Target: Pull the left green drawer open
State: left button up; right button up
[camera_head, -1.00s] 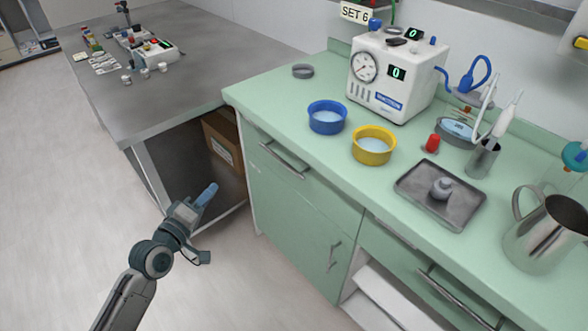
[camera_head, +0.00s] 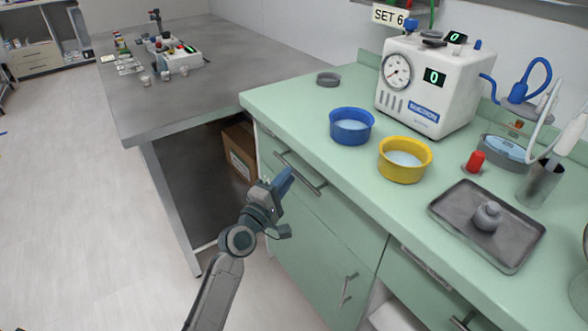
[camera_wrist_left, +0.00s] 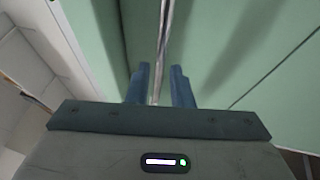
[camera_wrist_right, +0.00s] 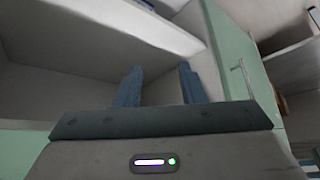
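The left green drawer (camera_head: 345,215) is in the head view, under the left end of the green counter, and looks shut. Its metal bar handle (camera_head: 312,182) runs along its front. My left gripper (camera_head: 282,182) is at the left part of this handle, and its fingertips hide some of it. In the left wrist view the handle (camera_wrist_left: 164,35) runs between the two blue fingers (camera_wrist_left: 160,84), with gaps beside it, so the gripper is open. My right gripper (camera_wrist_right: 160,82) is open and empty in the right wrist view and out of the head view.
Blue (camera_head: 351,127) and yellow (camera_head: 404,160) bowls, a suction unit (camera_head: 425,85) and a metal tray (camera_head: 450,205) stand on the counter. A grey table (camera_head: 215,85) adjoins at left, with a cardboard box (camera_head: 240,150) beneath. An open white shelf (camera_wrist_right: 60,80) faces my right gripper.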

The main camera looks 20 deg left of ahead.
pick_arm(q)
jog(key=shift+x, duration=2)
grip_shut()
jog(key=shift+s, duration=0.1)
